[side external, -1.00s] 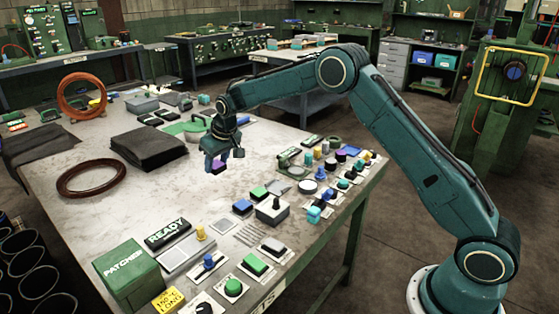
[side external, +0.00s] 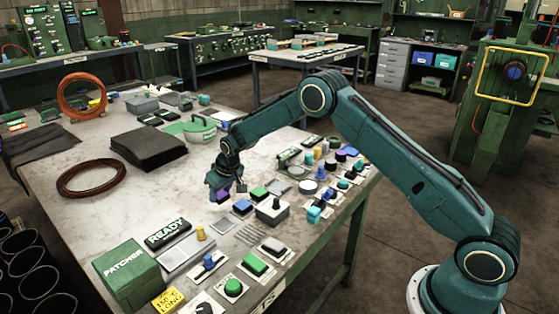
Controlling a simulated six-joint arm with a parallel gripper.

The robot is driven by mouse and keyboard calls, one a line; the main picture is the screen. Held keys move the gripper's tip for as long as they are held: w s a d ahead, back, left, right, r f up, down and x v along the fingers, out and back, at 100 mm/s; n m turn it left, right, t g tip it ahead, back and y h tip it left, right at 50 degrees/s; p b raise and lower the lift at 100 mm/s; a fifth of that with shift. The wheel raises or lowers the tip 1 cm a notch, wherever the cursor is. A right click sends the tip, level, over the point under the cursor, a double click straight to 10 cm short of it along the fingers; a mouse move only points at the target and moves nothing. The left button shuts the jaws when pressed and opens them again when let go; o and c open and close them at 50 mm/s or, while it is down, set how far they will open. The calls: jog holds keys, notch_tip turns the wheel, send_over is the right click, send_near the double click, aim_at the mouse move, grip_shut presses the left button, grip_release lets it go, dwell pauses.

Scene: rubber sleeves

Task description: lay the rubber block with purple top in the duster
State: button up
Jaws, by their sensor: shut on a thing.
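The rubber block with purple top (side external: 223,197) is small and dark under its purple face. My gripper (side external: 227,188) points down over the middle of the table and is shut on this block, with the fingers hiding part of it. The block is low, just behind a flat grey square (side external: 227,226); I cannot tell whether it touches the table. No thing is clearly marked as the duster. A green, rounded piece of equipment (side external: 196,128) stands behind my gripper, but I cannot tell whether it is the duster.
Blue, green and grey blocks (side external: 258,193) and several coloured knobs sit close to the right of my gripper. A dark stack of sheets (side external: 148,146) and a red-brown ring (side external: 91,178) lie to the left. The table between ring and gripper is clear.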

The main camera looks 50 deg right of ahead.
aim_at(223, 196)
jog(key=shift+f, duration=1.6)
jog(key=shift+f, duration=0.15)
jog(key=o, duration=1)
jog(key=v, duration=1.2)
